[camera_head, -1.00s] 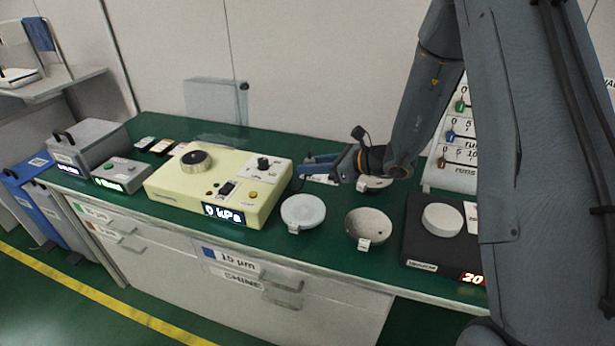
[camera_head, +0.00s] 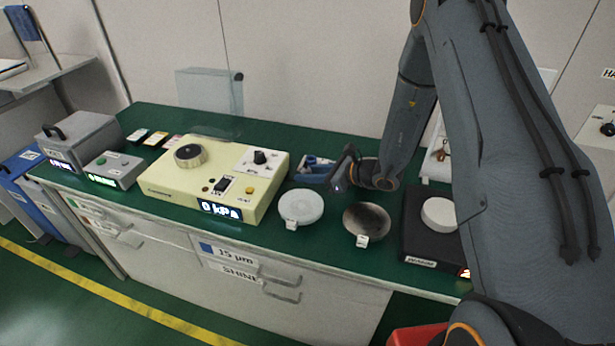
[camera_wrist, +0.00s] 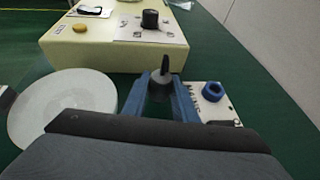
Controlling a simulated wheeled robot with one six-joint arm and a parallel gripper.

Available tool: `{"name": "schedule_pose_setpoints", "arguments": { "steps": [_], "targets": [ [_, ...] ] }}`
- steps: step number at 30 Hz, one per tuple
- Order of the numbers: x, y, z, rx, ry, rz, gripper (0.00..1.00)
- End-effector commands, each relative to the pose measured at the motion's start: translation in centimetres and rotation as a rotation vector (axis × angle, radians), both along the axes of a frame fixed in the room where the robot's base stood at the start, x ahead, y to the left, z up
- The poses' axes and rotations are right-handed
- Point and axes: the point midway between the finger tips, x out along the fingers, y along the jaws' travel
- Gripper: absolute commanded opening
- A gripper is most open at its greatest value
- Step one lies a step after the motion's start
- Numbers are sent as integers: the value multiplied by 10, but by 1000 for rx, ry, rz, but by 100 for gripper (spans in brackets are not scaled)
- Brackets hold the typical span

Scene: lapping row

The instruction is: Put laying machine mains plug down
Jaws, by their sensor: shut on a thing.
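My gripper (camera_head: 312,174) is low over the green bench, just right of the cream laying machine (camera_head: 222,177). In the wrist view its two blue fingers (camera_wrist: 160,92) are shut on the mains plug (camera_wrist: 160,75), a small grey piece with a dark upright stem. The plug's lower part is dark and sits between the fingers; whether it touches the bench cannot be told. A white plate marked MAINS, with a blue round socket (camera_wrist: 212,91), lies just right of the fingers, apart from the plug. In the head view the plug is too small to make out.
A pale round dish (camera_head: 301,206) and a dark bowl (camera_head: 367,223) stand in front of my gripper. A black unit with a white disc (camera_head: 439,214) is to the right. Grey boxes stand at the left. The bench's back strip (camera_head: 290,140) is mostly clear.

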Motion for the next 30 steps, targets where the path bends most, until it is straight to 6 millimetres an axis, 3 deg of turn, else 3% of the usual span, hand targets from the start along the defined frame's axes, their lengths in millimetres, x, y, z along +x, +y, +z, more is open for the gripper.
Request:
{"name": "schedule_pose_setpoints", "arguments": {
  "steps": [5,17,18,20,30],
  "targets": [
    [0,0,-14,1,-1,-1,0],
    [0,0,-19,-1,-1,-1,0],
    [0,0,-18,-1,-1,-1,32],
    [0,0,-18,-1,-1,-1,42],
    [0,0,-16,-1,-1,-1,44]
  ]
}}
